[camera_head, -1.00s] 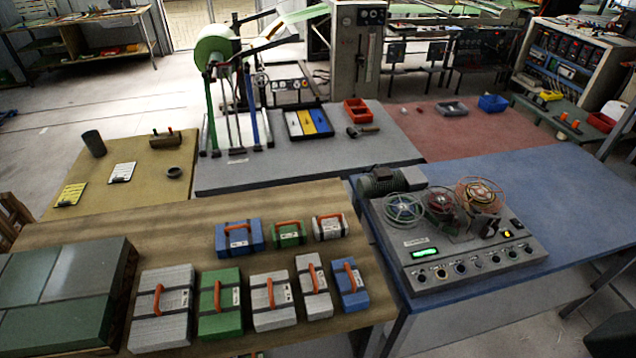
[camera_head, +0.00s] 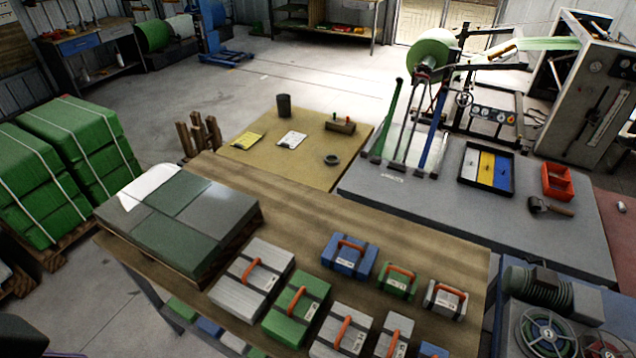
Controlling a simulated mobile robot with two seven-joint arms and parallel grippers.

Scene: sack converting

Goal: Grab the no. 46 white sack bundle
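Several strapped sack bundles with orange handles lie on the brown wooden table (camera_head: 440,243). White ones are a large bundle (camera_head: 234,295) at the left of the front row, a medium bundle (camera_head: 358,318) right of the green one, a narrow bundle (camera_head: 398,326) beside that, and a small bundle (camera_head: 436,303) at the right of the back row. Their labels are too small to read, so I cannot tell which is no. 46. The front row is partly cut off by the lower edge. Neither gripper is in view.
Green (camera_head: 299,308) and blue (camera_head: 348,262) bundles lie among the white ones. A stack of flat grey-green sacks (camera_head: 180,190) covers the table's left end. Strapped green stacks (camera_head: 30,185) stand on pallets at left. Open floor (camera_head: 200,95) lies behind.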

